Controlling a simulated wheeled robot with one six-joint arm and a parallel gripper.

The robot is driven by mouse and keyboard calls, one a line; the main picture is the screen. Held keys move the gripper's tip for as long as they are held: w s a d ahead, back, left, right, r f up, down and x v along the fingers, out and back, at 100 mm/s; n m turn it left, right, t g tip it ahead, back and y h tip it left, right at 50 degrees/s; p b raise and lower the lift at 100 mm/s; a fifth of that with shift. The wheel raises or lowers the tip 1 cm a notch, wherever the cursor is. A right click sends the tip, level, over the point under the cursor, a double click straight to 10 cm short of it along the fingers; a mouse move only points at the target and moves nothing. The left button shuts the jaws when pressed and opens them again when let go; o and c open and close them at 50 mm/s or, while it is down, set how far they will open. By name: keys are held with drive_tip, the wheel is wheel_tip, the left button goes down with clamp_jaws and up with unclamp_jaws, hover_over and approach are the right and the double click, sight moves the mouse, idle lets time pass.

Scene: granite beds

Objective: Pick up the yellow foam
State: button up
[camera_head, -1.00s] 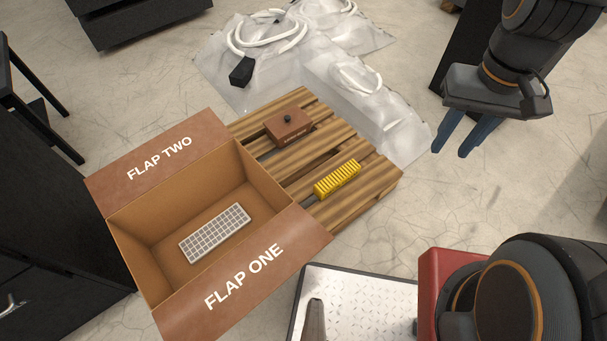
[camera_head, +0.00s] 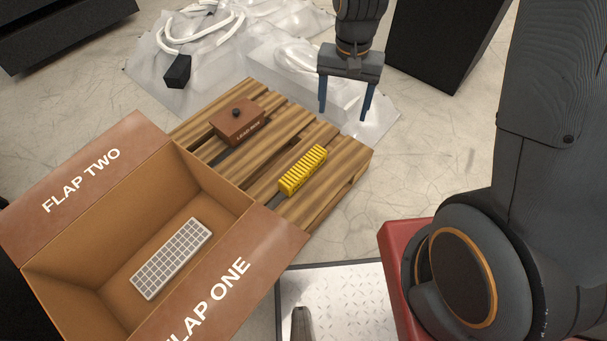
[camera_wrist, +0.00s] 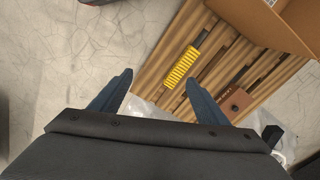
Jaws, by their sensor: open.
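The yellow foam (camera_head: 302,171) is a ridged block lying on the wooden pallet (camera_head: 345,160), near its right side. In the wrist view the yellow foam (camera_wrist: 183,67) shows ahead of the fingers, roughly between their lines. My gripper (camera_head: 345,112) is open and empty, with two blue fingers pointing down. It is above and beyond the pallet's far right edge in the head view, apart from the foam. In the wrist view my gripper (camera_wrist: 160,95) has its fingers spread wide.
A cardboard box (camera_head: 190,152) with open flaps stands left of the foam, with a white grid-patterned block (camera_head: 171,258) inside. A brown lidded box (camera_head: 237,121) sits on the pallet. Plastic sheeting with white hose (camera_head: 204,40) lies behind. Floor right of the pallet is clear.

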drive_tip(key=w+a+f+m+b, duration=0.15)
drive_tip(key=w+f+b, duration=0.3)
drive_tip(key=f, duration=0.55)
drive_tip(key=w+a+f+m+b, duration=0.1)
drive_tip(key=w+a+f+b, duration=0.3)
drive_tip(key=f, duration=0.6)
drive_tip(key=m+b, duration=0.2)
drive_tip(key=b, duration=0.8)
hover_over(303, 165)
drive_tip(key=f, duration=1.8)
drive_tip(key=shift+s+a, duration=0.15)
drive_tip(key=shift+a, duration=0.05)
drive_tip(key=shift+f+m+b, duration=0.25)
drive_tip(key=shift+f+b, duration=0.2)
drive_tip(key=shift+f, duration=1.05)
drive_tip(key=shift+d+f+b, duration=0.15)
drive_tip(key=shift+f+b, duration=0.55)
drive_tip(key=shift+f, duration=0.65)
drive_tip(key=shift+d+f+b, duration=0.1)
drive_tip(key=shift+f+b, duration=0.6)
drive_tip(key=shift+f, duration=0.6)
drive_tip(key=c, duration=1.2)
drive_tip(key=shift+r, duration=0.1)
